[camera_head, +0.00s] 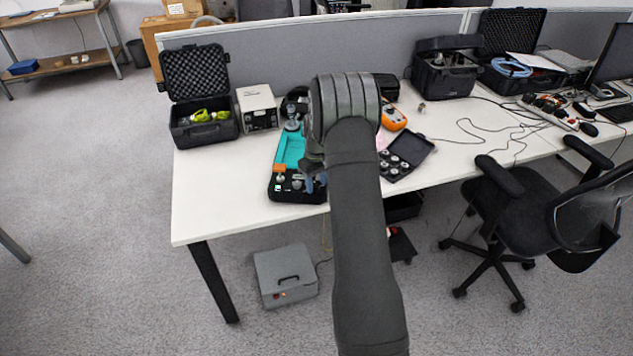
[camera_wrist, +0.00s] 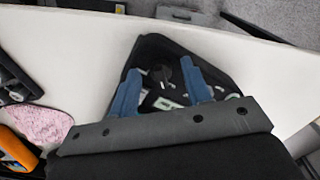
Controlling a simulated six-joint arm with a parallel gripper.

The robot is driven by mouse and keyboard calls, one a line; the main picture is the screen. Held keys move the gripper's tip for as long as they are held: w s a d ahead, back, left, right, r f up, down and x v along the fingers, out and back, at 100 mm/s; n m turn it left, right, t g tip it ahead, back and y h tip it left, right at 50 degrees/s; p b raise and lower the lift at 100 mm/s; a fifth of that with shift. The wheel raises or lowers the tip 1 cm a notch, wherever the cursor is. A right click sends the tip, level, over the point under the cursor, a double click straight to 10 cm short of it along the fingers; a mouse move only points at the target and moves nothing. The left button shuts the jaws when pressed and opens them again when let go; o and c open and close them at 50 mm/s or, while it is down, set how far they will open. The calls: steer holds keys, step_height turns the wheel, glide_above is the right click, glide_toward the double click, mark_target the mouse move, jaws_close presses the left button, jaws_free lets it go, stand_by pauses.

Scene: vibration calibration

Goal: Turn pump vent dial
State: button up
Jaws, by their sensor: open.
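A black-cased unit with a teal panel (camera_head: 290,150) sits near the table's front edge, partly hidden behind my arm. Small fittings, an orange block and a green light show at its near end. My gripper (camera_head: 316,182) is at the right side of that near end, its blue fingers partly hidden by the wrist. In the wrist view, my gripper (camera_wrist: 160,88) is open, with its two blue fingers apart over the unit's black end (camera_wrist: 152,48). Small dark and pale parts lie between the fingers. I cannot tell which part is the pump vent dial, nor whether the fingers touch anything.
An open case of round pieces (camera_head: 405,156), an orange meter (camera_head: 393,117) and a pink cloth (camera_wrist: 52,124) are nearby. A beige box (camera_head: 257,107) and an open black case (camera_head: 203,130) stand at the back left. The white table (camera_head: 225,205) is clear at the front left.

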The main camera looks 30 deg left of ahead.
steer(key=c, duration=0.9)
steer(key=shift+c, duration=0.2)
steer(key=shift+m, duration=0.4)
steer(key=m, duration=0.4)
steer(key=shift+s, duration=0.1)
steer(key=m, duration=0.4)
steer(key=shift+a, duration=0.15)
steer(key=m, duration=0.5)
steer(key=shift+a, duration=0.1)
steer(key=shift+m, duration=2)
steer(key=shift+a, duration=0.1)
